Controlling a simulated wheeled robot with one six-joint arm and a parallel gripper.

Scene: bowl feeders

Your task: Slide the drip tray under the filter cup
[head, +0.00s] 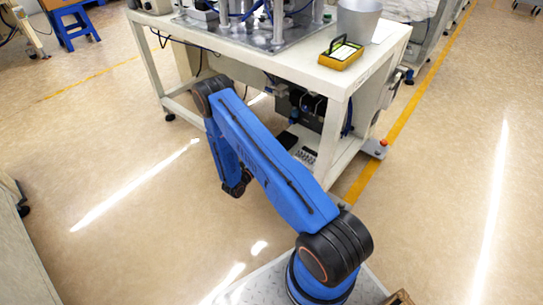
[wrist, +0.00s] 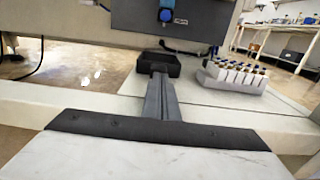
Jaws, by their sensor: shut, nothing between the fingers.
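The drip tray (wrist: 160,63), a small black shallow box, sits on the pale lower shelf in the wrist view. In the head view it appears as a dark patch (head: 287,140) under the workbench. The filter cup (wrist: 166,13), blue and black, hangs on the dark grey panel above and slightly beyond the tray. Its upper part is cut off by the frame. My gripper (wrist: 160,76) is shut and empty, with its long dark fingers reaching up to the tray's near side. I cannot tell whether they touch it. In the head view my blue arm hides the fingers.
A white rack of small bottles (wrist: 235,76) stands right of the tray. The white bench frame's bar (wrist: 45,112) runs along the shelf's near side.

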